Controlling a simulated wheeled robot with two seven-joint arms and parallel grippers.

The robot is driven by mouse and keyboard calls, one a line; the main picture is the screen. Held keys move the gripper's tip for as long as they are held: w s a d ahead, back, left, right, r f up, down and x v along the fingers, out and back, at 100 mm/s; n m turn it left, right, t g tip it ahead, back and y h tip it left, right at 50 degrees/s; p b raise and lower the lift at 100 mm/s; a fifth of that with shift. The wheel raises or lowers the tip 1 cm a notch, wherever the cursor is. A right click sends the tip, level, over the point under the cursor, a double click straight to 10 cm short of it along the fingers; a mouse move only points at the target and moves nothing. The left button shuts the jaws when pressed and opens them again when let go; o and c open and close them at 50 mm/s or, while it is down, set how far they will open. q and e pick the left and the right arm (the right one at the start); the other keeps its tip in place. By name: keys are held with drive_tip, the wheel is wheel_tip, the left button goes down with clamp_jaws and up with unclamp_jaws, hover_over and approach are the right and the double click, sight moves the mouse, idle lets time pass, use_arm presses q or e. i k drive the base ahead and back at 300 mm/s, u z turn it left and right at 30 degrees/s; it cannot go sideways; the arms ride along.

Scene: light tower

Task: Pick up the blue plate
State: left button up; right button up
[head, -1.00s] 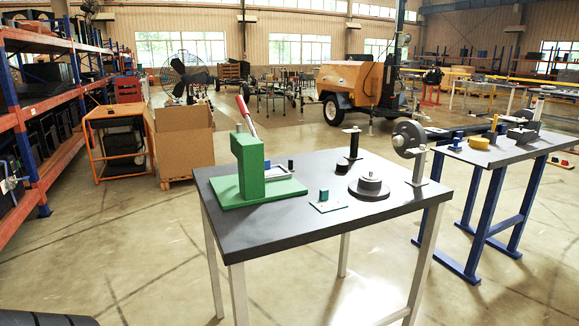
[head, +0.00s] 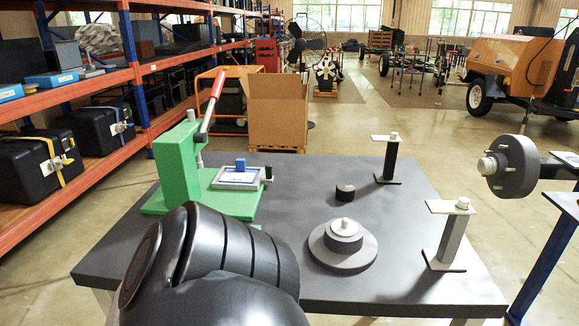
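On the dark table (head: 300,197), a shallow tray (head: 222,184) with a blue-edged white panel and a small blue block (head: 240,164) sits beside the green press (head: 177,165) with its red-handled lever. I cannot tell for sure which thing is the blue plate; this blue-edged panel is the clearest flat blue thing on the table. My black arm link fills the lower left middle and hides the table's near part. A sliver of teal shows just above it. Neither of my grippers is in view.
A round stepped grey disc (head: 343,246), a small black cylinder (head: 345,191) and two posts, one black (head: 389,160) and one grey (head: 447,240), stand on the table. A dark wheel-like disc (head: 515,166) is at the right. Orange shelves (head: 95,92) line the left.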

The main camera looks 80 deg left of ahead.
sight(240, 175)
drive_tip(key=u, duration=1.9)
